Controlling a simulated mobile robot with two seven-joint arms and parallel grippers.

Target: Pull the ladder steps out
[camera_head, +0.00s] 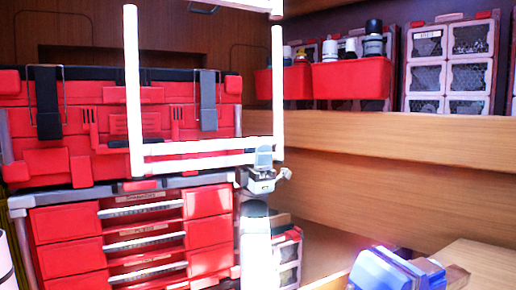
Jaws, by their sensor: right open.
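The ladder steps seem to be the white frame (134,95), with two upright posts joined low down by two crossbars (200,155). My right gripper (264,160) is grey and comes up from below on a bright arm. It is at the lower right corner of the frame, overlapping the ends of the crossbars, and is open. I cannot tell whether it touches the frame. My left gripper is not in view.
Red tool boxes (60,165) with drawers fill the left. Wooden shelves (400,140) at the right carry red bins (352,80) and small-part cases (450,70). A blue vise-like object (385,270) is at the lower right beside a wooden surface (490,262).

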